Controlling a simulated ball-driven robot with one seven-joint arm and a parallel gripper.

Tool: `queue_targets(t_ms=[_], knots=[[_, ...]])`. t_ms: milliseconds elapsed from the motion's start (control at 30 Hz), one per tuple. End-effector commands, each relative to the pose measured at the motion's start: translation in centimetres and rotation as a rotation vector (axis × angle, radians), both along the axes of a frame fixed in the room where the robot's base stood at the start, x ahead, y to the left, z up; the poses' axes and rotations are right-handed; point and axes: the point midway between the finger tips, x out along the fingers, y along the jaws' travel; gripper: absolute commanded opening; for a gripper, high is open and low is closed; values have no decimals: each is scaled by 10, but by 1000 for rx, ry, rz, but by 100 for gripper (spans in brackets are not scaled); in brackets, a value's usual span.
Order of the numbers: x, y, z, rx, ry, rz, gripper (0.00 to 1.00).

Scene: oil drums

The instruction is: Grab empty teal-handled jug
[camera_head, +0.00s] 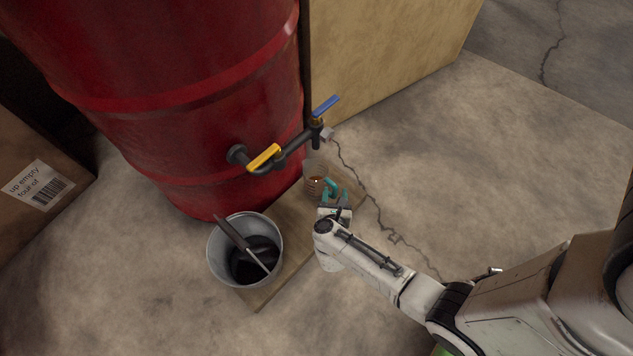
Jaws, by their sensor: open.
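The jug (316,172) is small and clear, with a teal handle (330,187) on its right side. It stands on a wooden board on the floor, below the drum's tap. Its inside is too small to make out clearly. My gripper (335,195) is open at the handle, its fingers pointing toward the jug from the front right. The fingers overlap the handle in this view, and I cannot tell whether they touch it.
A red drum (190,80) carries a pipe with a yellow-handled valve (264,157) and a blue-handled tap (325,107) close above the jug. A metal bucket (218,262) with dark liquid and a tool stands on the wooden board's (290,262) left side. Cardboard boxes stand behind and left. Floor at right is clear.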

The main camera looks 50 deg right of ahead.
Motion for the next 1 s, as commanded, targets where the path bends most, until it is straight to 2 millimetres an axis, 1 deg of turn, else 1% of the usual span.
queue_targets(t_ms=[100,300,700,800,1000], knots=[[3,-4,-2,0,0,1,47],[3,-4,-1,0,0,1,46],[3,-4,-1,0,0,1,8],[3,-4,-1,0,0,1,0],[3,-4,-1,-1,0,1,0]])
